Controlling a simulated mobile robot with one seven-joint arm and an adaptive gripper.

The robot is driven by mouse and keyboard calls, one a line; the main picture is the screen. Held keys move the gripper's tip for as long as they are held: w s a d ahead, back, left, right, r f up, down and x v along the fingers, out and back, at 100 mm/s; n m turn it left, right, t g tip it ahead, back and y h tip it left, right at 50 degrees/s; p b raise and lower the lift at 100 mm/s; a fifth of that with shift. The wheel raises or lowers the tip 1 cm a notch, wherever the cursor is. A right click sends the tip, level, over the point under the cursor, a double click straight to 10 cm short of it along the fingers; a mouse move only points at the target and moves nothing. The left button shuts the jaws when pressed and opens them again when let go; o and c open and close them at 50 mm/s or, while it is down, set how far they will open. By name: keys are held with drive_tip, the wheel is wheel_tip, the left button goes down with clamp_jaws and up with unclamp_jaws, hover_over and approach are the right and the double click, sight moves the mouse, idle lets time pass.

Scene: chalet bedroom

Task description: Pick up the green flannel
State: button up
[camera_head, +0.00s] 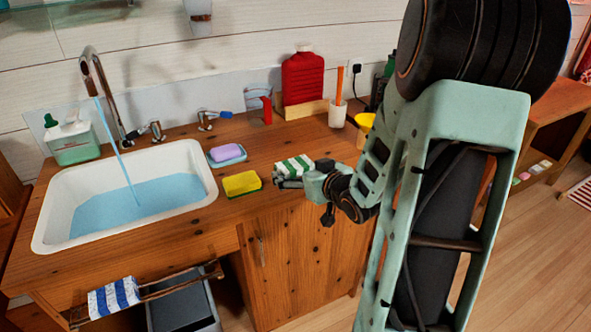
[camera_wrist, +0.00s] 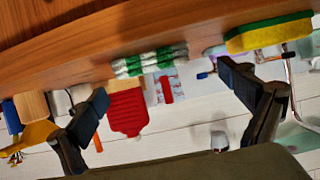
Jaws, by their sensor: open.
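The green flannel (camera_head: 294,166) is a folded green and white striped cloth lying on the wooden counter, right of the yellow sponge. My gripper (camera_head: 284,182) is at the counter's front edge, just in front of the flannel, and partly covers its lower side. In the wrist view, which is upside down, the flannel (camera_wrist: 150,62) appears ahead between the two spread fingers of my gripper (camera_wrist: 163,86). The fingers are open with nothing between them. I cannot tell whether they touch the cloth.
A yellow and green sponge (camera_head: 242,184) and a purple soap on a dish (camera_head: 226,154) lie left of the flannel. The sink (camera_head: 47,224) holds water. A blue striped towel (camera_head: 113,298) hangs below.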

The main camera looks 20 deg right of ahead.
sight(295, 164)
drive_tip(key=x, duration=0.4)
drive_tip(key=b+x, duration=0.1)
drive_tip(key=x, duration=0.1)
drive_tip(key=shift+d, duration=0.35)
drive_tip(key=c, duration=1.1)
